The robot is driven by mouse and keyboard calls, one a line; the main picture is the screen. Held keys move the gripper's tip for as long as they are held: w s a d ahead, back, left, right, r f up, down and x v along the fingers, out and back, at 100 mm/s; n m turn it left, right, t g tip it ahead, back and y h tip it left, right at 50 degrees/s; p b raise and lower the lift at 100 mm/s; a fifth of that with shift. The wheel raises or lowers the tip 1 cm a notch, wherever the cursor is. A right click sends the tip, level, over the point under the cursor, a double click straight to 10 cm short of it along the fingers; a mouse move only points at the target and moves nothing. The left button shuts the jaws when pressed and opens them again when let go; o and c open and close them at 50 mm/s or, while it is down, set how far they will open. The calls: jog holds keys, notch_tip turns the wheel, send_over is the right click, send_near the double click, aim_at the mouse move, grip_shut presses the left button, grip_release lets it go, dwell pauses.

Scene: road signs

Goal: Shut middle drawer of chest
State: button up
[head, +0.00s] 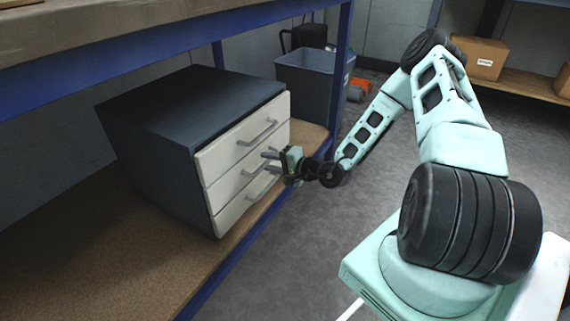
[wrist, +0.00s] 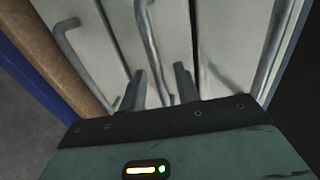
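The dark chest (head: 165,130) stands on a wooden shelf and has three pale drawer fronts. Its middle drawer (head: 226,186) sits between the top drawer (head: 225,152) and the bottom drawer (head: 232,214). The fronts look nearly flush; I cannot tell whether the middle one stands out slightly. My gripper (head: 269,160) is at the middle drawer's front and partly hides its handle. In the wrist view my two fingers (wrist: 161,88) are apart, with the middle handle (wrist: 149,45) showing between them. Whether they touch the handle is unclear.
The bottom handle (wrist: 72,55) and top handle (wrist: 274,50) flank the fingers in the wrist view. A blue shelf post (head: 340,75) and a grey bin (head: 312,80) stand behind the chest. Grey floor (head: 290,250) in front of the shelf is clear.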

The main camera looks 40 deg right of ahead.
jog(key=p+v, duration=0.5)
jog(key=v, duration=1.2)
jog(key=s+a+r+n+g+y, duration=0.1)
jog(key=a+r+n+g+y, duration=0.4)
jog(key=a, duration=0.5)
jog(key=a+r+n+g+y, duration=0.45)
jog(key=a+r+g, duration=0.2)
jog(key=a, duration=0.35)
jog(key=s+a+r+n+g+h, duration=0.2)
jog(key=s+a+r+n+h, duration=0.35)
jog(key=s+h, duration=0.2)
jog(key=s+a+r+n+g+h, duration=0.2)
jog(key=s+a+r+n+h, duration=0.2)
jog(key=s+a+n+h, duration=0.3)
notch_tip(320, 180, up, 37)
jog(key=p, duration=3.6)
jog(key=shift+s+t+p, duration=0.25)
jog(key=shift+t+p, duration=0.1)
jog(key=shift+t, duration=0.1)
